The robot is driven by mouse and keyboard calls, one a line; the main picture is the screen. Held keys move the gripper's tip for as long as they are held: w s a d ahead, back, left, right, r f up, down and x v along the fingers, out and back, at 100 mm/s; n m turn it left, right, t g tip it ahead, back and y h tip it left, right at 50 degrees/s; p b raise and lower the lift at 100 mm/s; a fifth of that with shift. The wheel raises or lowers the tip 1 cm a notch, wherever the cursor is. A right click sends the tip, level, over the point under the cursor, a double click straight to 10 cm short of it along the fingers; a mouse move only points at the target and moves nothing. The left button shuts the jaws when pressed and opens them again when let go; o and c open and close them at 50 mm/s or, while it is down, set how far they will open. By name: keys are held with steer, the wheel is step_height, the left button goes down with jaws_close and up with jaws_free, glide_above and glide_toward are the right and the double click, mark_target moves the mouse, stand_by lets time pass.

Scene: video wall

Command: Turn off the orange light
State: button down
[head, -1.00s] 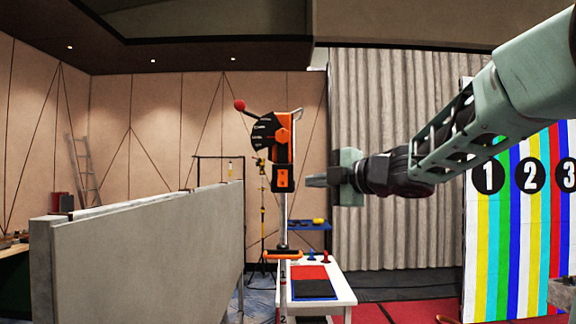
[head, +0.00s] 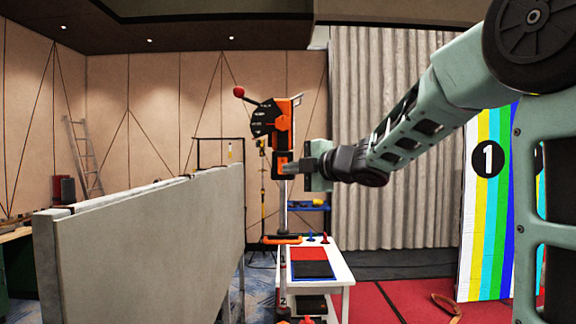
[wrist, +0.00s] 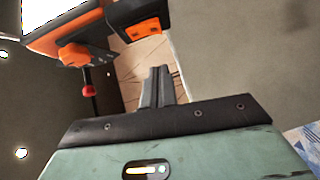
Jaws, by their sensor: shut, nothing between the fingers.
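The orange light is an orange and black device (head: 282,125) on a pole left of centre in the head view. It has a black dial face and a lever with a red ball (head: 239,92) at upper left. A black and orange box (head: 283,165) is its lower part. My gripper (head: 296,167) is shut and empty, and its tips overlap this box in the head view. In the wrist view, my shut fingers (wrist: 159,72) point up toward the box (wrist: 140,22), with a visible gap. An orange knob (wrist: 76,53) and the red ball (wrist: 89,90) show there too.
A grey partition (head: 150,245) stands at left. A white table (head: 338,275) with a red and black top is below the light. A striped, numbered board (head: 488,210) stands at right. An orange-brown object (head: 445,303) lies on the red floor.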

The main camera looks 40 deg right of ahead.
mark_target(278, 170)
steer(key=w, duration=0.1)
steer(key=w+d+p, duration=0.1)
steer(key=w, duration=0.1)
steer(key=w+d+p, duration=0.1)
steer(key=shift+w+f, duration=0.35)
steer(key=shift+w+f+b, duration=0.1)
steer(key=shift+f+b, duration=0.25)
steer(key=shift+b, duration=0.5)
steer(key=shift+r, duration=0.3)
